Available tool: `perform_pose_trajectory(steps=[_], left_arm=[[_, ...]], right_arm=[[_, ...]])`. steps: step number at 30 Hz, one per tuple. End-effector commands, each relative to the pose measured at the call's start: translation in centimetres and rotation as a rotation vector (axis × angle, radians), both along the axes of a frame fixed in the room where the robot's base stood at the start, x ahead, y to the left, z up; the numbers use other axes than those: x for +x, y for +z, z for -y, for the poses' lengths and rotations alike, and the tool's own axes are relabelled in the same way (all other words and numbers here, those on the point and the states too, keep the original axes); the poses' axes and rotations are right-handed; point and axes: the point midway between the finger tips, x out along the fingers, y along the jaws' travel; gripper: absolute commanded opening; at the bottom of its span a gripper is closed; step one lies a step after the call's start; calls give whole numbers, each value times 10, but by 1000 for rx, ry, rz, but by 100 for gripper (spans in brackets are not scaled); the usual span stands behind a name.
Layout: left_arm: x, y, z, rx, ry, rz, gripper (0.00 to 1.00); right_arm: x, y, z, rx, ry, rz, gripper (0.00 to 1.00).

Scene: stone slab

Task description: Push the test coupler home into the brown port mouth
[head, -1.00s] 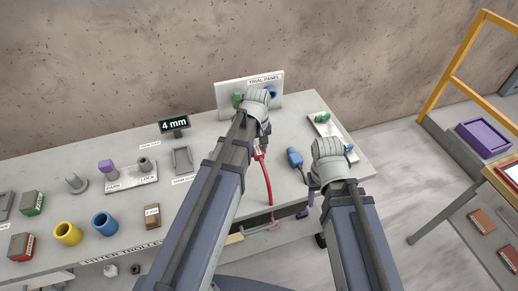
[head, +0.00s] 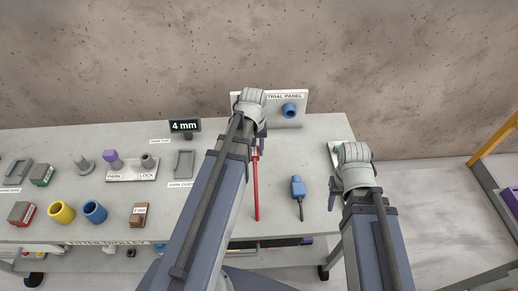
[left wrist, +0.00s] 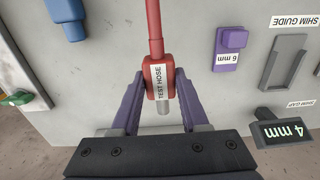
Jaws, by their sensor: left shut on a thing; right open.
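My left gripper (head: 259,144) is shut on the test coupler, a red block labelled TEST HOSE (left wrist: 161,84). Its purple fingers (left wrist: 160,106) hold it from both sides, and its grey metal tip points toward the gripper body in the left wrist view. The red hose (head: 257,190) trails straight toward the table's front. The white TRIAL PANEL (head: 300,123) stands at the table's back, just beyond this gripper. Its blue port (head: 289,110) shows; the brown port mouth is not visible, with my left gripper covering the panel's left part. My right gripper (head: 336,188) is open near the table's right end.
A blue connector (head: 298,187) lies on the table between my arms. A small plate with a green part (head: 337,149) is partly behind my right gripper. Left are the 4 mm display (head: 185,126), the shim guide (head: 184,163) and yellow (head: 61,212) and blue cups (head: 95,212).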

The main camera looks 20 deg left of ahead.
Motion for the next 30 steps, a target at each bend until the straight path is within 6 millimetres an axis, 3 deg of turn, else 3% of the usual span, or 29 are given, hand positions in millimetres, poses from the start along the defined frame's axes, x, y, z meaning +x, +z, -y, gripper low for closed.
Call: perform_pose_trajectory(steps=[17, 30], left_arm=[[3, 0, -2, 0, -1, 0, 0], [32, 0, -16, 0, 1, 0, 0]], right_arm=[[0, 0, 0, 0, 0, 0, 50], [0, 0, 0, 0, 0, 0, 50]])
